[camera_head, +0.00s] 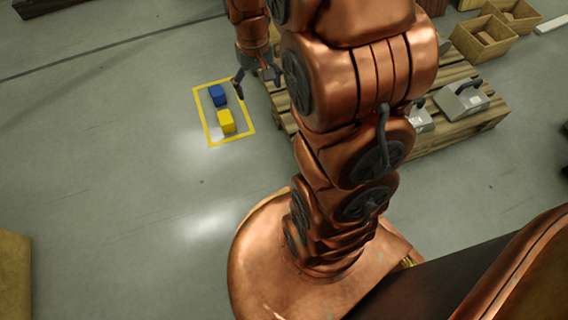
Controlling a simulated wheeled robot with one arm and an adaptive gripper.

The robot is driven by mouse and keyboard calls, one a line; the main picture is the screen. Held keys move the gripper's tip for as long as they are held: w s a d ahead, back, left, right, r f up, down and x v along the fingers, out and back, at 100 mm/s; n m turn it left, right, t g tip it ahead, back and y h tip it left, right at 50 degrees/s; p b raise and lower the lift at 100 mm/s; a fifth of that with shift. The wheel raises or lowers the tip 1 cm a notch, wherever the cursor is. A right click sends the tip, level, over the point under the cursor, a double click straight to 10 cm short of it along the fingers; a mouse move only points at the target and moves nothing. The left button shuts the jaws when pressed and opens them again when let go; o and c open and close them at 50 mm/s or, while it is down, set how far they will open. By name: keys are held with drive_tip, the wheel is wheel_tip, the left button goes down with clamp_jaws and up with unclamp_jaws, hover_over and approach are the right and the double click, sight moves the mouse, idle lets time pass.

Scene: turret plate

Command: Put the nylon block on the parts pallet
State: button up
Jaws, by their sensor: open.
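A blue block (218,96) and a yellow block (226,121) are on the floor inside a yellow painted outline (211,143). I cannot tell which one is the nylon block. A pale patch beside the yellow block may be glare or a white piece. The wooden pallet (480,116) is at the right, partly hidden behind my arm. My gripper (257,83) is open and empty, just right of the blue block and near the outline's right edge. I cannot tell its height above the floor.
Grey cases with handles (462,99) sit on the pallet. Open wooden crates (484,40) stand behind it. A brownish object (14,275) is at the lower left. The floor left of and in front of the outline is clear.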

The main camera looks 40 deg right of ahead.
drive_tip(key=s+a+r+n+g, duration=0.1)
drive_tip(key=s+a+r, duration=0.1)
drive_tip(key=s, duration=0.5)
drive_tip(key=s+a+r+n+g, duration=0.1)
drive_tip(key=s+a, duration=0.4)
drive_tip(key=s, duration=0.3)
drive_tip(key=s+a+r+n+g, duration=0.1)
drive_tip(key=s+a+r, duration=0.1)
drive_tip(key=s, duration=0.6)
drive_tip(key=shift+s+a+r, duration=0.25)
drive_tip(key=shift+a+r, duration=0.1)
drive_tip(key=shift+a, duration=0.55)
drive_tip(key=w+d+r+t+h+p, duration=0.1)
drive_tip(key=w+d+r+t+p, duration=0.3)
drive_tip(key=w+r+p, duration=0.85)
drive_tip(key=s+a+r+p, duration=0.1)
drive_tip(key=s+r+p, duration=0.2)
drive_tip(key=r+p, duration=0.5)
drive_tip(key=s+a+r+g+p, duration=0.1)
drive_tip(key=s+r+p, duration=0.3)
drive_tip(key=r+p, duration=0.4)
drive_tip(key=s+a+r+g+p, duration=0.1)
drive_tip(key=s+r+p, duration=0.3)
drive_tip(key=r+p, duration=0.4)
wheel_tip(320, 180, up, 2)
drive_tip(key=shift+a+y, duration=0.35)
drive_tip(key=shift+y, duration=0.05)
